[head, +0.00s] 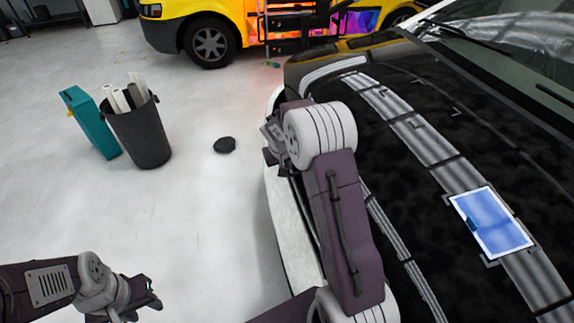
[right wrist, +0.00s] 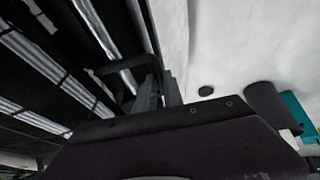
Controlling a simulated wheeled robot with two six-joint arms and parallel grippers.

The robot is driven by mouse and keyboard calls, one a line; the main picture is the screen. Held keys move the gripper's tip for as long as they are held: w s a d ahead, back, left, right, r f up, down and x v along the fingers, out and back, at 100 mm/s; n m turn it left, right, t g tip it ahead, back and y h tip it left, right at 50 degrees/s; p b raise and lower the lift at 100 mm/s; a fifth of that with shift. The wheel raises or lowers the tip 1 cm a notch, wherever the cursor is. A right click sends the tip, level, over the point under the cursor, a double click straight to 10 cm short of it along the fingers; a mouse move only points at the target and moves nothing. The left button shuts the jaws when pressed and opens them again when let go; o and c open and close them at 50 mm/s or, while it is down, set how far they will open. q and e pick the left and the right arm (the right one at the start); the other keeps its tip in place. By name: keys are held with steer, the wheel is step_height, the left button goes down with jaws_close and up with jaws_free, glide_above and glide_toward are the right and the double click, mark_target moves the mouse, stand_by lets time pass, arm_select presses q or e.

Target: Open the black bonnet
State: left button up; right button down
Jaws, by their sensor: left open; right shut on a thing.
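The black bonnet (head: 410,160) with grey stripes fills the right of the head view. In the right wrist view the bonnet (right wrist: 45,65) is at the left, beside a white body panel (right wrist: 172,35). My right gripper (head: 270,145) is at the bonnet's near-left edge, largely hidden by my own wrist. In the right wrist view its fingers (right wrist: 160,92) are shut on a dark bar-like handle (right wrist: 125,67) at the bonnet's edge. I cannot tell if the bonnet is raised. My left gripper (head: 150,296) is open and empty above the floor, lower left, away from the car.
A blue sheet with a white border (head: 492,222) lies on the bonnet. A dark bin (head: 140,135) with white rolls and a teal box (head: 90,122) stand on the left. A black lump (head: 224,145) lies on the floor. A yellow van (head: 205,30) is behind. The left floor is mostly free.

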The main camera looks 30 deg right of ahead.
step_height(320, 180, up, 35)
steer(key=d+p, duration=0.2)
steer(key=p, duration=2.4)
steer(key=shift+s+d+r, duration=0.2)
steer(key=shift+s+d, duration=0.05)
steer(key=shift+s, duration=0.05)
